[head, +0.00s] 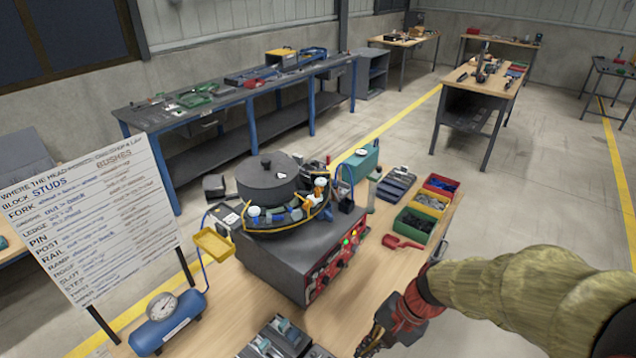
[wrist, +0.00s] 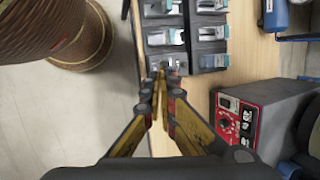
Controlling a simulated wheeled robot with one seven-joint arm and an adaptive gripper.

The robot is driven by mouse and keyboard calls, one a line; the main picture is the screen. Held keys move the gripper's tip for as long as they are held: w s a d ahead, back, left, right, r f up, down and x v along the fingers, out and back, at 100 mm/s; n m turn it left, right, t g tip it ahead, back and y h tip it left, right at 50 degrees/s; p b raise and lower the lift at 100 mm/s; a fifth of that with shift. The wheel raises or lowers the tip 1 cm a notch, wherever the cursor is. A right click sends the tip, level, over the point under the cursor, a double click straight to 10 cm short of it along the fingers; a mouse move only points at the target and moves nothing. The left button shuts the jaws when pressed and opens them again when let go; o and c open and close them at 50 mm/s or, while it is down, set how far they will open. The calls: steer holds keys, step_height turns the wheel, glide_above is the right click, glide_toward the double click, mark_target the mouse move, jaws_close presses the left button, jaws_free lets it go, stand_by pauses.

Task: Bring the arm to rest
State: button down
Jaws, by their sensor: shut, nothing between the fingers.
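My arm comes in from the right of the head view in a tan ribbed sleeve. My gripper (head: 372,345) is at the bottom of that view, over the front right part of the wooden table (head: 440,225). Below and beyond the tips is a grey tray (wrist: 185,58) with several compartments holding metal parts. The tray also shows at the bottom of the head view (head: 262,348). The tips' height above the table is hard to tell.
The bowl feeder (head: 300,245) with its red control panel stands mid-table, left of my gripper. A blue air tank (head: 168,322) and a sign board (head: 105,215) are at left. Coloured bins (head: 428,205) and a red tool (head: 402,243) lie behind. Open floor lies right of the table.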

steer(key=s+d+r+n+t+h+b, duration=0.1)
steer(key=s+d+r+n+t+h, duration=0.1)
steer(key=r, duration=0.6)
steer(key=s+d+r+n+t+h+b, duration=0.2)
steer(key=s+d+r+n, duration=0.3)
steer(key=r, duration=0.3)
steer(key=shift+s+d+n+t+h, duration=0.3)
steer(key=shift+s+d+t+h, duration=0.15)
steer(key=shift+s+t, duration=0.4)
